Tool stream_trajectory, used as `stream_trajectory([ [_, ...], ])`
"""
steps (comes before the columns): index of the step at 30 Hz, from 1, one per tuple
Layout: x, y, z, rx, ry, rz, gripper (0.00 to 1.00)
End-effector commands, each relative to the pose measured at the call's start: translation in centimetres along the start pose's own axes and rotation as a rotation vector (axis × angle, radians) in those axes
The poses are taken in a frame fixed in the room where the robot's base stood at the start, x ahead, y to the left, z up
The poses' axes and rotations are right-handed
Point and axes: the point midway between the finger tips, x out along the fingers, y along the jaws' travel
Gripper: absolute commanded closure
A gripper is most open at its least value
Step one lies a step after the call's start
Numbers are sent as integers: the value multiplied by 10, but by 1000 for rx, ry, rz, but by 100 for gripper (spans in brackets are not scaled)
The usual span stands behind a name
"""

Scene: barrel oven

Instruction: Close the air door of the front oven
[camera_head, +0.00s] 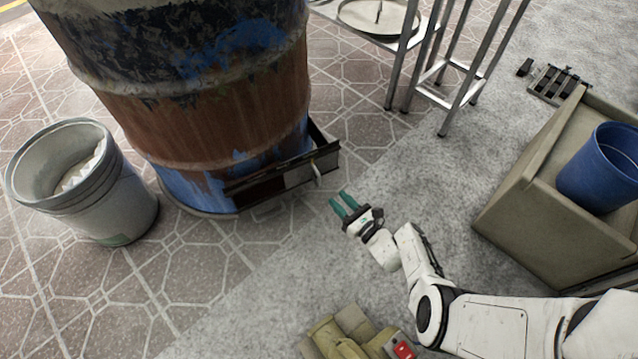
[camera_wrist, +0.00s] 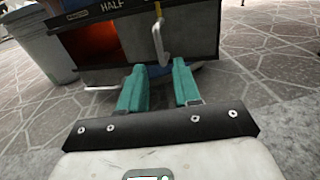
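The front oven is a rusty barrel (camera_head: 190,115) with peeling blue and black paint, at the upper left of the head view. A dark metal air-door frame (camera_head: 275,182) sticks out at its base. In the wrist view, the air door (camera_wrist: 192,40) is a dark plate with a pale, bent upright handle (camera_wrist: 158,42). To its left is an uncovered opening (camera_wrist: 92,42) with an orange glow. The frame's top strip (camera_wrist: 110,10) reads "HALF". My gripper (camera_head: 343,201) is open and empty, its teal fingers (camera_wrist: 157,80) apart, in front of and below the handle, not touching it.
A grey bucket (camera_head: 110,205) stands left of the barrel. A metal-legged stand (camera_head: 440,75) is behind, at the upper right. A tan box (camera_head: 525,210) with a blue bucket (camera_head: 605,170) is at the right.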

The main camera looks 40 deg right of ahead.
Motion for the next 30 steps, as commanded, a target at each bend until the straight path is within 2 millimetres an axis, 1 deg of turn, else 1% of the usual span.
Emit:
stream_trajectory([
  [9, 55, 1, -2, -5, -3, 5, 68],
  [15, 85, 1, -2, -4, -2, 5, 68],
  [21, 99, 1, 0, -5, -1, 5, 68],
  [30, 101, 1, 1, -5, 0, 5, 68],
])
